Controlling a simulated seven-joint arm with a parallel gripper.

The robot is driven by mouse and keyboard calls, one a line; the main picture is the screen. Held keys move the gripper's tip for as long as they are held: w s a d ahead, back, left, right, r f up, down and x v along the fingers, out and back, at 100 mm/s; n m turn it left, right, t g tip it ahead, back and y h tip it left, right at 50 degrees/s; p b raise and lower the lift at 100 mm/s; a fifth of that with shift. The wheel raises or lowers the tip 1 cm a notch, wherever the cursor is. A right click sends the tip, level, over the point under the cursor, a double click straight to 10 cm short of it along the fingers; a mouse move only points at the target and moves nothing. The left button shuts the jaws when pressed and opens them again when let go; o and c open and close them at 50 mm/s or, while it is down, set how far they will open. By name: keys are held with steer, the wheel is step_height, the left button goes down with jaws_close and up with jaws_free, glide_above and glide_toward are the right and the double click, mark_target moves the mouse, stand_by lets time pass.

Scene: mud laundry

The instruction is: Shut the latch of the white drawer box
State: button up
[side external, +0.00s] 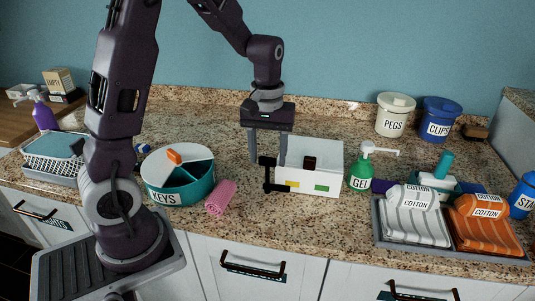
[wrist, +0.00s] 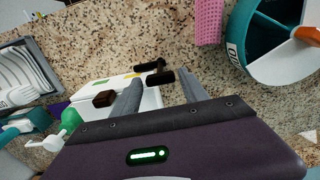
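The white drawer box (side external: 323,154) stands on the counter, with a dark brown knob (side external: 310,162) and yellow and green marks on its front. A black latch lever (side external: 267,176) sits at the front's left end, its lower bar beside the yellow mark. My gripper (side external: 268,161) points down above the box's left end, fingers apart, near the lever's upper part. In the wrist view, the black lever (wrist: 160,76) shows between and beyond the fingertips (wrist: 163,83). Whether a finger touches it, I cannot tell. The fingers and gripper body hide part of the box.
A teal round KEYS container (side external: 178,190) and a rolled pink cloth (side external: 221,197) lie left of the box. A green GEL pump bottle (side external: 360,172) stands close on its right. A grey tray (side external: 383,232) of cloths is farther right. The counter behind is mostly clear.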

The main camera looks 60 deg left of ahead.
steer(key=shift+o, duration=0.4)
step_height(320, 180, up, 7)
steer(key=shift+r, duration=0.1)
steer(key=shift+s+d+r, duration=0.1)
steer(key=shift+s+d, duration=0.05)
steer(key=s+d+r+m+t, duration=0.2)
steer(key=s+d+m, duration=0.2)
steer(key=s, duration=0.5)
steer(key=s+d+r+m+t, duration=0.3)
steer(key=s+d+m, duration=0.2)
steer(key=s, duration=0.3)
steer(key=shift+s+d+r+t, duration=0.15)
steer(key=shift+s+d+t, duration=0.15)
steer(key=shift+s, duration=0.1)
